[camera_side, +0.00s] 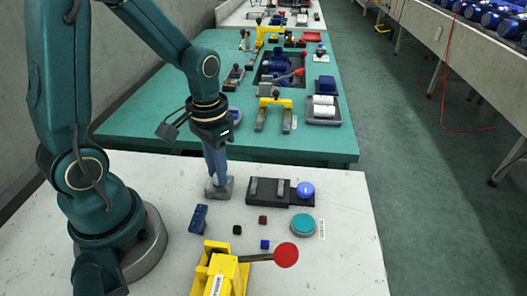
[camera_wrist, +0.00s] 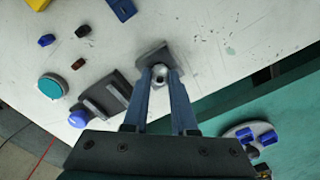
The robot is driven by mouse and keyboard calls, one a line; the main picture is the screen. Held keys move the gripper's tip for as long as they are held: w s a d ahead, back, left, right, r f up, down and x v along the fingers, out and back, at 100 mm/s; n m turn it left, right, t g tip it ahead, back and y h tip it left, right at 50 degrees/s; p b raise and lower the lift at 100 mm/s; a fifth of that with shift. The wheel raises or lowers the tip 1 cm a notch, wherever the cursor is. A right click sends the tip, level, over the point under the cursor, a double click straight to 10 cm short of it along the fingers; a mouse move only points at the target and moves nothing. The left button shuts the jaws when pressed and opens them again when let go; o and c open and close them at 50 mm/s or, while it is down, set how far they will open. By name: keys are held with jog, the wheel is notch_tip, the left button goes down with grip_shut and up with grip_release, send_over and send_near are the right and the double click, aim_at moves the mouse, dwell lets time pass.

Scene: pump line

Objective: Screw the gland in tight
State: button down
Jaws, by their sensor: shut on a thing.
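My gripper (camera_side: 217,177) points straight down over a small grey block (camera_side: 220,190) on the white table. In the wrist view, its two long fingers (camera_wrist: 162,80) are closed on a round, shiny metal piece, which I take to be the gland (camera_wrist: 161,72). The gland sits between the fingertips, at the grey block (camera_wrist: 150,57). The fingers hide its sides, and I cannot tell how deep it sits in the block.
A black fixture (camera_side: 268,192) with a blue knob (camera_side: 305,190) stands right of the block. A blue piece (camera_side: 198,218), a teal round button (camera_side: 303,225) and a yellow clamp with a red-ended lever (camera_side: 286,255) are nearer the front.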

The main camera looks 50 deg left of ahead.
jog(key=shift+m, duration=1.2)
jog(key=shift+m, duration=0.9)
jog(key=m, duration=0.4)
jog(key=shift+m, duration=0.6)
jog(key=m, duration=0.5)
jog(key=shift+m, duration=1)
